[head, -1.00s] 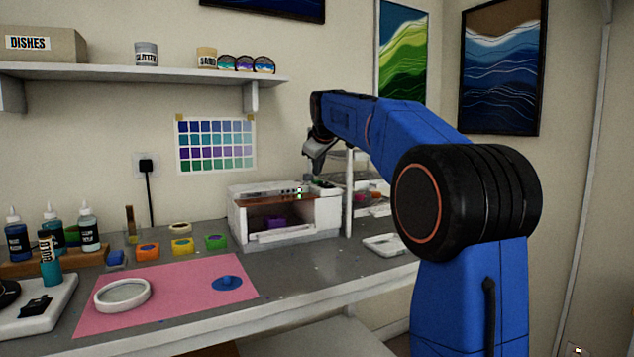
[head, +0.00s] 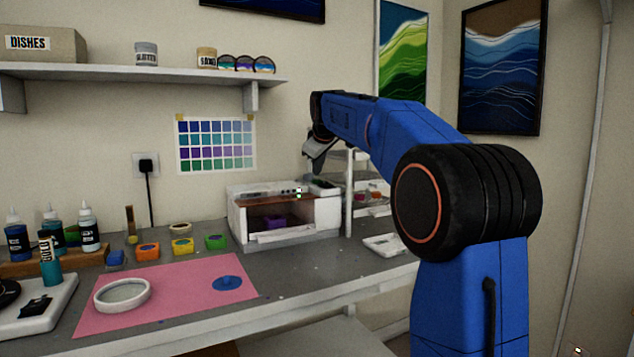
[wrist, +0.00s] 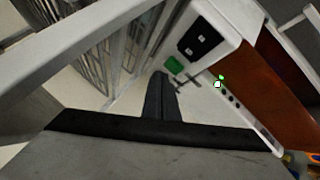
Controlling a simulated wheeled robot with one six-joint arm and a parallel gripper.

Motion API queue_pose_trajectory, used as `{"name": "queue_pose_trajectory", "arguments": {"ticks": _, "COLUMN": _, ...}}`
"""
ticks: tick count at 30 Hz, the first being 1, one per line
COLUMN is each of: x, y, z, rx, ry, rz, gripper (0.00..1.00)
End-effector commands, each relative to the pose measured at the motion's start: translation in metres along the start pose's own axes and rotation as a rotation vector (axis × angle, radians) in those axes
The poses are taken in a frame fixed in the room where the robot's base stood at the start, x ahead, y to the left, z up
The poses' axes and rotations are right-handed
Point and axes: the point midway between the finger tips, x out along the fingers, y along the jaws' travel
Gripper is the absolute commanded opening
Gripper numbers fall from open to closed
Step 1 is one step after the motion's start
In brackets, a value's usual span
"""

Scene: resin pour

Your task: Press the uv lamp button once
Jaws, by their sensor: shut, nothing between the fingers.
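The uv lamp (head: 330,217) is a white, open-fronted box on the bench in the head view, with a purple item (head: 274,222) inside. In the wrist view its top (wrist: 222,22) carries a green square button (wrist: 174,65) beside a black panel (wrist: 198,38) with two pale marks. A small green light (wrist: 221,77) glows on the lamp's front strip. My gripper (wrist: 160,78) is shut and empty, its tips pointing close to the green button. A gap or contact cannot be told. In the head view my gripper (head: 316,165) is above the lamp's right end.
A white rack (head: 349,200) stands right of the lamp. Several coloured small blocks and a pink mat (head: 190,290) with a white ring (head: 122,295) lie to the left. Bottles (head: 87,228) stand at the far left. A shelf (head: 140,72) hangs above the bench.

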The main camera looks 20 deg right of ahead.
Motion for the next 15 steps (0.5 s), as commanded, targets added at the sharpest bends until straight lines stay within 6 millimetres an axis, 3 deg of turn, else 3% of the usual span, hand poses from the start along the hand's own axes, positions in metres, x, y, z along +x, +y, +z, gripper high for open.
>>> {"name": "queue_pose_trajectory", "arguments": {"ticks": 15, "x": 0.0040, "y": -0.0030, "z": 0.0030, "rx": 0.000, "ry": 0.000, "rz": 0.000, "gripper": 0.00}}
